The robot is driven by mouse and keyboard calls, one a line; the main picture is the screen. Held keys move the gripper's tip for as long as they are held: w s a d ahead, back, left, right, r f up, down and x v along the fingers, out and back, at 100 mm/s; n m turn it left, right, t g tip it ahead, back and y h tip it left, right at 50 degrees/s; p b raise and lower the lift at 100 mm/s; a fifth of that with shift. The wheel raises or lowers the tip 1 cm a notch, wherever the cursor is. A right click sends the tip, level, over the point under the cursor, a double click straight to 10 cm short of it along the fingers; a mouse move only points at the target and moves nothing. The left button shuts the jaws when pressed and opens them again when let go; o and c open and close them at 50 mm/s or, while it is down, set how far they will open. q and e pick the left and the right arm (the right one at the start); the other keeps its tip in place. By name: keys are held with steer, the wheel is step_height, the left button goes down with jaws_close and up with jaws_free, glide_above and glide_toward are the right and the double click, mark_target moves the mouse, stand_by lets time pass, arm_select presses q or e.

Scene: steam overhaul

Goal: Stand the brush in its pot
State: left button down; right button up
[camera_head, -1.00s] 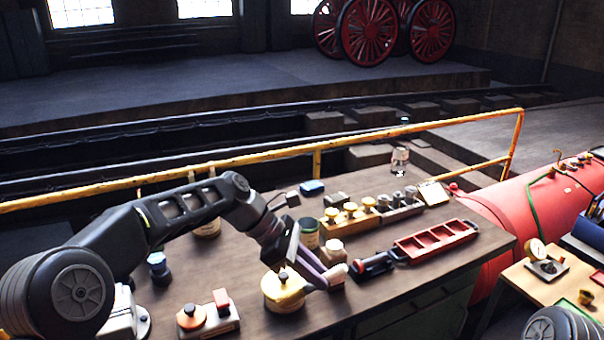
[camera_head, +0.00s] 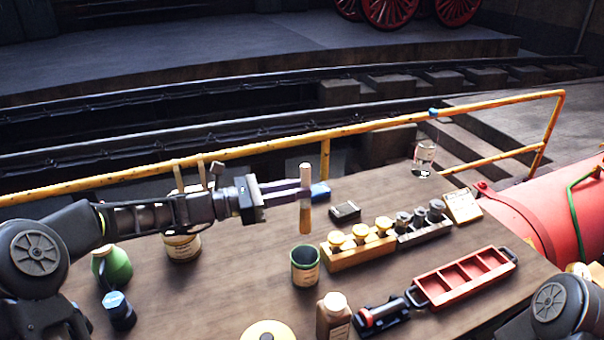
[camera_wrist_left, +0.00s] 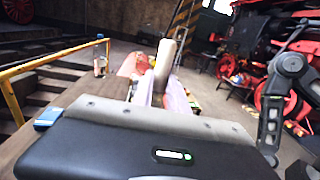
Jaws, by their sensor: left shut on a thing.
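The brush (camera_head: 305,212) has a pale wooden handle, a light band and a brown lower end. My left gripper (camera_head: 303,190) is shut on it and holds it upright above the table. In the left wrist view the brush (camera_wrist_left: 166,62) stands up between the fingers. A green-rimmed pot (camera_head: 305,270) with a pale label stands open on the table, below the brush and apart from it. Another labelled pot (camera_head: 183,248), with sticks rising above it, stands behind my left arm, partly hidden. My right gripper is out of view.
The table (camera_head: 235,290) also holds a brown bottle (camera_head: 333,318), a wooden block with yellow-topped pieces (camera_head: 360,250), a red tray (camera_head: 465,278), a green jug (camera_head: 113,268) and a glass jar (camera_head: 423,160). A yellow rail (camera_head: 260,148) runs behind.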

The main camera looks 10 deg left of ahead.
mark_target(301, 212)
arm_select(q)
steer(key=shift+s+r, duration=0.1)
steer(key=shift+s, duration=0.1)
step_height(301, 212, down, 6)
steer(key=b, duration=0.5)
steer(key=shift+f, duration=0.25)
step_height(301, 212, down, 7)
steer(key=b, duration=0.4)
steer(key=shift+r, duration=0.1)
stand_by(0.4)
steer(key=c, duration=1.2)
jaws_free()
steer(key=shift+c, duration=0.2)
